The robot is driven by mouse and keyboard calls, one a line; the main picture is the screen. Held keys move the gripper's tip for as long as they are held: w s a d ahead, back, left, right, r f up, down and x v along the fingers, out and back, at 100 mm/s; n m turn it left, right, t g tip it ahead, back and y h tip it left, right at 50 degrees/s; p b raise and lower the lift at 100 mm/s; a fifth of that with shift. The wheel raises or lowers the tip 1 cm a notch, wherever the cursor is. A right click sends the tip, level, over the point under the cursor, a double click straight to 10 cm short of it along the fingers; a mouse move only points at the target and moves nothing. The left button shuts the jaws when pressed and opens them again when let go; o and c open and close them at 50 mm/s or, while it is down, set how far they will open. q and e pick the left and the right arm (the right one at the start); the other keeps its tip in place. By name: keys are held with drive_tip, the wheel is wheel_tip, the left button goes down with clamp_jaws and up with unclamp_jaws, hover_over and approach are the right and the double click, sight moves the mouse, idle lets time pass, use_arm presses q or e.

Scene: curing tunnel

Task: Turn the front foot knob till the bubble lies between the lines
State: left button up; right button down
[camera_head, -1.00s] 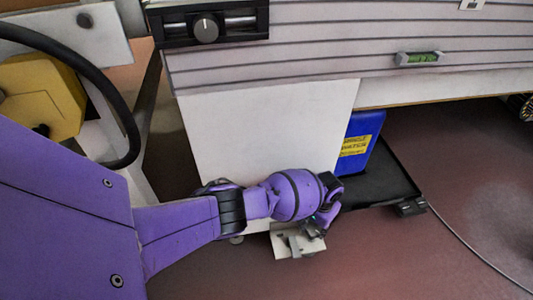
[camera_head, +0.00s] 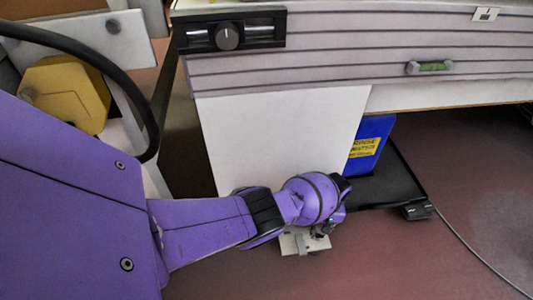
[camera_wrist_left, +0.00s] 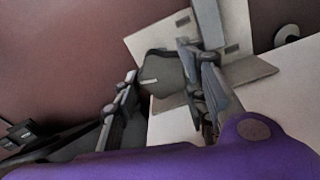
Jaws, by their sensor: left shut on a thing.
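The front foot knob (camera_wrist_left: 158,78) is dark grey with a pale mark on its face, in the left wrist view. My left gripper (camera_wrist_left: 160,92) is shut on it, one finger on each side. In the head view my left gripper (camera_head: 324,229) is low at the foot's pale bracket (camera_head: 303,243), and the wrist and fingers hide the knob there. The level vial (camera_head: 430,68) is a small green tube on the ribbed front panel; its bubble and lines are too small to read. My right gripper is not in view.
A blue container (camera_head: 369,142) with a yellow label stands in a black tray (camera_head: 385,190) right of the white panel (camera_head: 270,140). A thin cable (camera_head: 470,250) crosses the floor. A black unit with a round dial (camera_head: 228,37) is on the panel's upper left.

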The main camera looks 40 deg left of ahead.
use_arm(q)
drive_tip(key=shift+w+d+r, duration=0.1)
drive_tip(key=shift+w+d, duration=0.1)
drive_tip(key=shift+d, duration=0.15)
drive_tip(key=o, duration=1.1)
drive_tip(key=shift+a, duration=0.1)
drive_tip(key=shift+a, duration=0.1)
drive_tip(key=shift+r, duration=0.25)
wheel_tip(320, 180, up, 11)
drive_tip(key=shift+r, duration=0.2)
drive_tip(key=shift+s, duration=0.1)
